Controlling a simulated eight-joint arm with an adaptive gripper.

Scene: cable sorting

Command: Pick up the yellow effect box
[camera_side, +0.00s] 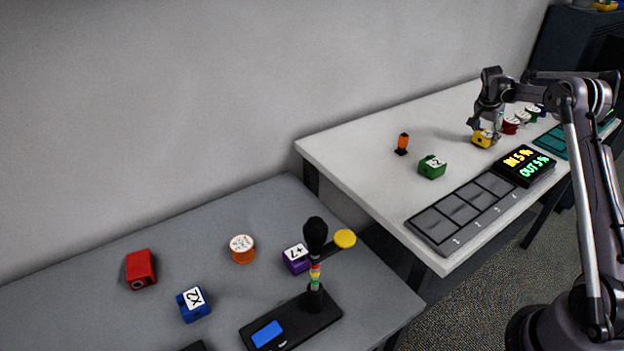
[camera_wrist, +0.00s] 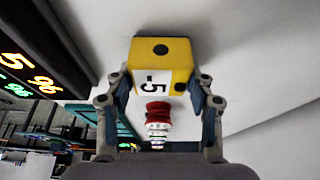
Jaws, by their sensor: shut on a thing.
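The yellow effect box (camera_side: 482,139) is at the far table, under my gripper (camera_side: 485,127) in the side view. The side view does not clearly show whether the box touches the table.
On the white table (camera_side: 370,140) are a green box (camera_side: 432,167), an orange-black piece (camera_side: 402,144), a numbered tray (camera_side: 440,237) and a display (camera_side: 523,166). Red and white spools (camera_side: 511,125) stand close behind the yellow box. A grey table (camera_side: 90,266) is nearer, with more boxes.

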